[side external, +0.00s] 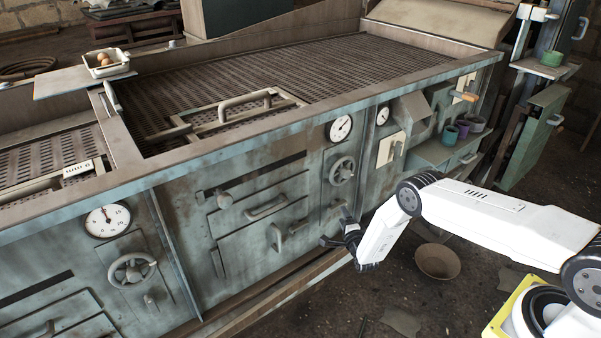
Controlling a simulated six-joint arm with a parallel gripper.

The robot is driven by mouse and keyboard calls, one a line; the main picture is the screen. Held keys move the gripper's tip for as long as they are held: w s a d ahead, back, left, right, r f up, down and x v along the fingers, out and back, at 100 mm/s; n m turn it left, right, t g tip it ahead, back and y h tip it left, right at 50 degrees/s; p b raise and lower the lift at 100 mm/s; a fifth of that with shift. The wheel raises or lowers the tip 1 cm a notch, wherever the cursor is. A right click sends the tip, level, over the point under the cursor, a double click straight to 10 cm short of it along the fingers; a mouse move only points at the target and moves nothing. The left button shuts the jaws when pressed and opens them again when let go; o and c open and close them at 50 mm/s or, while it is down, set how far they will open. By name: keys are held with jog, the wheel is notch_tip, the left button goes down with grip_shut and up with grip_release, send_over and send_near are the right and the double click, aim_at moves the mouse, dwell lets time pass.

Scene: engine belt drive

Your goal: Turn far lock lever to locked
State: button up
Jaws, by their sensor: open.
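A small lever (337,205) sits on the greenish metal front panel (200,215), just below the far handwheel (342,170). It looks like the far lock lever, but it is small and close behind my gripper, so its exact angle is unclear. My gripper (334,228) is dark, at the end of my white arm, with its fingers apart and nothing seen between them. It is in front of the panel, by the lever's lower right side. I cannot tell whether a finger touches it. A similar small lever (150,301) sits under the near handwheel (132,270).
A round gauge (340,129) is above the far handwheel. Bar handles (267,208) and another lever (277,238) stick out from the panel to the left. A ledge (270,297) runs along the bottom. A bowl (438,261) stands on the open floor at right.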

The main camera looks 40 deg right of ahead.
aim_at(336, 205)
jog(key=shift+x, duration=2.4)
jog(key=shift+c, duration=0.2)
grip_shut()
